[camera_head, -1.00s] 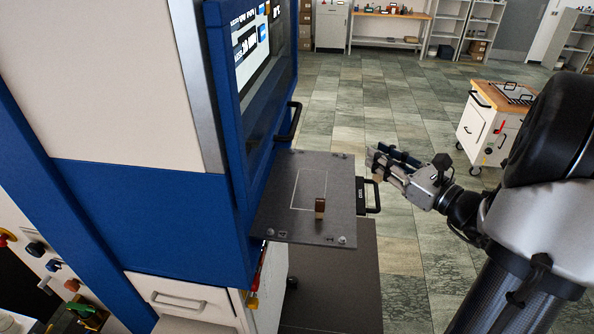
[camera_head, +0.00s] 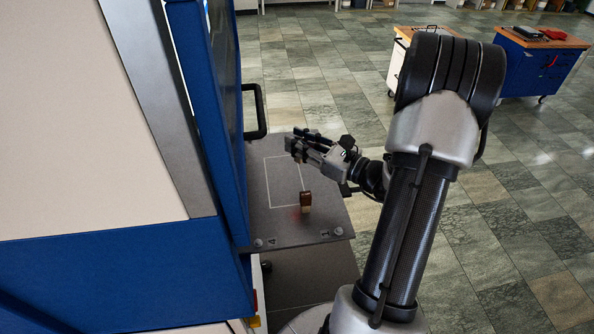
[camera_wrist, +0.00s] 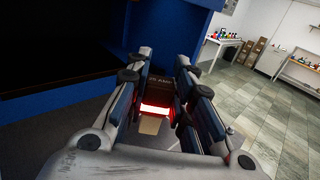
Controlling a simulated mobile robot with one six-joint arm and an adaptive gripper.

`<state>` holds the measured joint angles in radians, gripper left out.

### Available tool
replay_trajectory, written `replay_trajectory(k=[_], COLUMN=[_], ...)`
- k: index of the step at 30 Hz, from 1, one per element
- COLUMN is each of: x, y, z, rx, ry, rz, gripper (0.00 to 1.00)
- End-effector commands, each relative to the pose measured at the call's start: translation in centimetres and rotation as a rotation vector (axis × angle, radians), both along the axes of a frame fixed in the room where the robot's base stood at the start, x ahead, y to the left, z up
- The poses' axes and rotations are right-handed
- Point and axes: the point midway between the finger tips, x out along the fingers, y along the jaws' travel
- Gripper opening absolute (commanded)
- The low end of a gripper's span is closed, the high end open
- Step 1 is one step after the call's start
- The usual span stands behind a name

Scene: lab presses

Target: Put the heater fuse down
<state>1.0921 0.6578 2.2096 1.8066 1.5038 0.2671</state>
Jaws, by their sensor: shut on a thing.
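My gripper (camera_head: 295,147) is above the dark plate (camera_head: 290,231) that sticks out from the blue machine. It is shut on a dark brown piece marked with "AMP" lettering (camera_wrist: 160,84), which I take as the heater fuse. In the wrist view it sits between the two fingers, with a red glow and a pale patch below it. In the head view the fingers largely hide it. I cannot tell whether it touches the plate.
The blue and cream machine (camera_head: 110,265) fills the left, with a black handle (camera_head: 256,110) beside the plate. The white outline on the plate is mostly clear. Carts (camera_head: 542,62) stand far off across open tiled floor.

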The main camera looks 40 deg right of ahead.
Motion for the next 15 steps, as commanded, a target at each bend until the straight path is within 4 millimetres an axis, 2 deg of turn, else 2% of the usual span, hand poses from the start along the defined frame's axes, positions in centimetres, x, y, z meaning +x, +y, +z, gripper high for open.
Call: replay_trajectory(k=[1, 6, 15], x=[0.0, 0.0, 0.0], y=[0.0, 0.0, 0.0], z=[-1.6, -4.6, -7.1], rx=[0.006, 0.002, 0.002], ry=[0.001, -0.001, 0.0], rz=[0.0, 0.0, 0.0], gripper=[0.0, 0.0, 0.0])
